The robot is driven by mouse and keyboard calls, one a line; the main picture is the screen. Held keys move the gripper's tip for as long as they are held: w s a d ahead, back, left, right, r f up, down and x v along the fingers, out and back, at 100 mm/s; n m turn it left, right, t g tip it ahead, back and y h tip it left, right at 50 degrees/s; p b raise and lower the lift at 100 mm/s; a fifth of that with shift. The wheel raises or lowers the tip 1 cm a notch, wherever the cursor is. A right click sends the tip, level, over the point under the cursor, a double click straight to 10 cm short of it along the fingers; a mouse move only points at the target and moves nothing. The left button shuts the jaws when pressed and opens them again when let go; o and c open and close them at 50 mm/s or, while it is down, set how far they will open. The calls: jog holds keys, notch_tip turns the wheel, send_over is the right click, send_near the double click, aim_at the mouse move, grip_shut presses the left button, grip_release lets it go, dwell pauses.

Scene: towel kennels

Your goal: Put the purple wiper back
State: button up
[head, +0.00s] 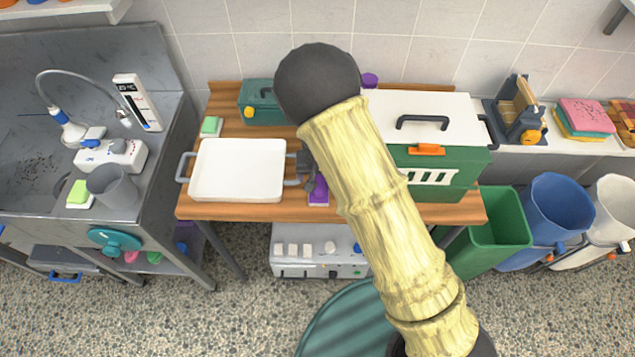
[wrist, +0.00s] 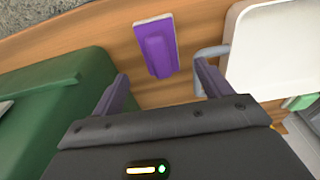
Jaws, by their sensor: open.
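The purple wiper (wrist: 156,45) lies on the wooden table, seen in the wrist view ahead of and between my gripper's fingers. In the head view the purple wiper (head: 319,191) shows at the table's front edge, between the white tray and the green box, partly hidden by my arm. My gripper (wrist: 163,90) is open and empty, with a finger on each side and the wiper apart from both. In the head view my arm hides most of the gripper.
A white tray (head: 238,168) with grey handles stands left of the wiper. A green box with a white lid (head: 425,108) stands to the right. A green and white sponge (head: 211,126) and a small green case (head: 262,117) are behind. The sink (head: 40,150) is at far left.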

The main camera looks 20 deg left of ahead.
aim_at(318, 189)
jog(key=r, duration=0.5)
jog(key=shift+s+d+b, duration=0.1)
jog(key=shift+s+b, duration=0.25)
jog(key=shift+s, duration=0.05)
